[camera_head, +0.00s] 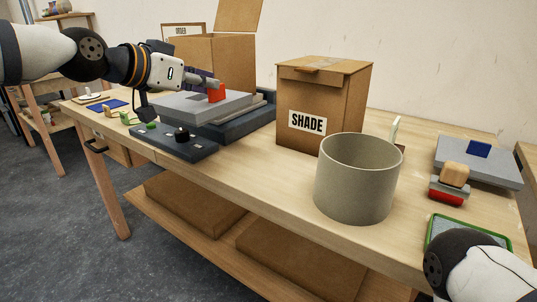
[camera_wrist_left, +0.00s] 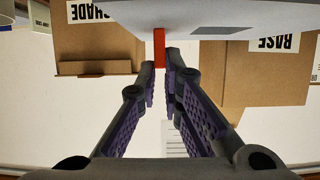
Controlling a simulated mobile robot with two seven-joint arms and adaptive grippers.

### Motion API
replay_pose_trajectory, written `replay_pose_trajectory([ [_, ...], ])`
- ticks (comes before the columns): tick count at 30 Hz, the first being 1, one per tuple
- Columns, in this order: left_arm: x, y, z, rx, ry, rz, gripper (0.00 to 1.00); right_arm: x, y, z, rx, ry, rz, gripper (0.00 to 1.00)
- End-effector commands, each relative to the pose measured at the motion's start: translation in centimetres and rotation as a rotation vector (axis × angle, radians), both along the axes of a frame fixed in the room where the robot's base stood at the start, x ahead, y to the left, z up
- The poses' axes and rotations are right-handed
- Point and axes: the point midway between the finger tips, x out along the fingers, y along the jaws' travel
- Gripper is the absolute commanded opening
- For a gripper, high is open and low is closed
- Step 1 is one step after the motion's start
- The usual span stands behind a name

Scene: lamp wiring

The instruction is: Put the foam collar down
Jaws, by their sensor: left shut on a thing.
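My left gripper (camera_head: 214,88) is low over a grey slab-topped device (camera_head: 190,105) at the left part of the bench. Its purple-padded fingers show in the left wrist view (camera_wrist_left: 165,75), shut on a small red piece (camera_wrist_left: 159,50). The same red piece (camera_head: 216,93) shows upright at the fingertips in the head view. I take it for the foam collar, but no ring shape is visible. Whether its lower end touches the slab cannot be told. My right gripper is out of view; only part of my right arm shows at the lower right.
A closed SHADE carton (camera_head: 322,100) and an open beige cylinder (camera_head: 357,178) stand mid-bench. An open carton (camera_head: 212,55) is behind the device. A dark control panel (camera_head: 172,142) lies in front. A stamp (camera_head: 451,182), grey plate (camera_head: 480,165) and green-rimmed tray (camera_head: 440,228) are right.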

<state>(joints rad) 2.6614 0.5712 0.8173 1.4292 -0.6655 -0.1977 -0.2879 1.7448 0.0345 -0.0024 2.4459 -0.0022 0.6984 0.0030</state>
Motion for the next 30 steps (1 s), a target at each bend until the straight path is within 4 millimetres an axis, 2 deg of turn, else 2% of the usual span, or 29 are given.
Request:
replay_pose_trajectory([
  [2,-0.8,-2.0,-0.2,0.007,-0.007,-0.008,0.0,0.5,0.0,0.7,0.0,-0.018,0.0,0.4],
  [8,-2.2,-7.3,-2.5,0.008,-0.008,-0.009,0.0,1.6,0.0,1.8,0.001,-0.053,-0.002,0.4],
  [9,-2.5,-8.5,-3.1,0.011,-0.009,-0.009,0.0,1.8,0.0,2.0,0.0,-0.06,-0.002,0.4],
  [13,-3.0,-10.6,-6.7,0.005,-0.001,-0.006,0.0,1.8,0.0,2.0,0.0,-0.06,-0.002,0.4],
  [21,-3.5,-12.9,-9.7,0.003,-0.001,-0.006,0.0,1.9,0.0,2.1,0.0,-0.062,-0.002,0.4],
  [25,-3.5,-12.7,-12.5,0.001,0.003,-0.003,0.0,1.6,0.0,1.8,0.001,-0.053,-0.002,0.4],
  [30,-3.4,-12.7,-12.5,0.0,-0.003,-0.002,0.0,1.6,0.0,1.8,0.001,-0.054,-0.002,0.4],
])
